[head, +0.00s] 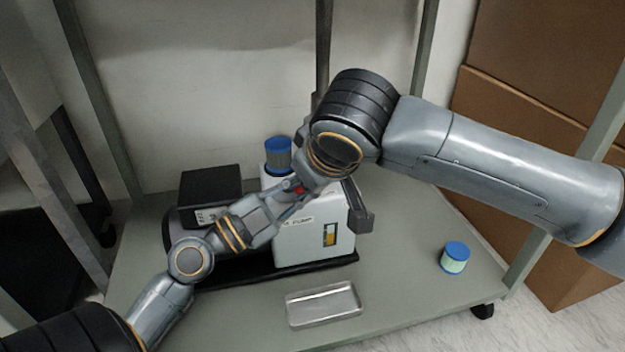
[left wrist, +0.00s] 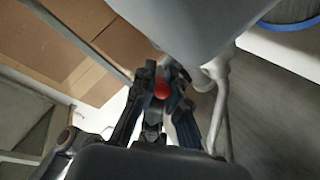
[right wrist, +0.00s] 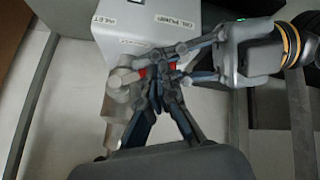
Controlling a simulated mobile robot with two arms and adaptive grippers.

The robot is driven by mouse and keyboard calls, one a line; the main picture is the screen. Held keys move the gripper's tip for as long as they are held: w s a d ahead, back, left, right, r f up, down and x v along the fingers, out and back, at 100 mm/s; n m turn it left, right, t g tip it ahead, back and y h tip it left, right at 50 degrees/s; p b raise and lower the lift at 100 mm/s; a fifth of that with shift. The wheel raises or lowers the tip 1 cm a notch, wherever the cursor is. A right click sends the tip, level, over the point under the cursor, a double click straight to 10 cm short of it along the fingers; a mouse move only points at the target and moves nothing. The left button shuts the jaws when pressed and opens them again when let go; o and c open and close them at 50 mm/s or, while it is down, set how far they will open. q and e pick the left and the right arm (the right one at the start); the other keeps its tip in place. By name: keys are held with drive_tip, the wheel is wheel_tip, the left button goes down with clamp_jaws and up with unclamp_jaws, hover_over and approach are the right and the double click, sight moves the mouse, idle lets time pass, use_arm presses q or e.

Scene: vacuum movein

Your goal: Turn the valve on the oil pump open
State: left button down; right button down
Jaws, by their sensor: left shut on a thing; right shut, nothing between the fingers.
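The oil pump (head: 318,247) is a white box on a black base on the shelf. A red valve handle (head: 298,189) shows above its top. My left gripper (head: 286,207) is shut on the handle; the red handle (left wrist: 161,88) shows between its fingers in the left wrist view. The right wrist view shows the left fingers (right wrist: 168,66) at the red handle (right wrist: 143,71), beside a pale metal fitting (right wrist: 120,95). My right gripper (right wrist: 157,98) is shut and empty, very close to the left fingers; contact is unclear. In the head view, the arms partly hide the valve.
A blue-capped canister (head: 278,152) stands behind the valve area. Frame posts and cardboard boxes (head: 530,130) bound the right side. The front right shelf area is mostly free.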

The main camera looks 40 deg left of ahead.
idle(0.3)
use_arm(q)
drive_tip(key=shift+s+d+r, duration=0.1)
drive_tip(key=shift+d+r, duration=0.05)
drive_tip(key=shift+d, duration=0.05)
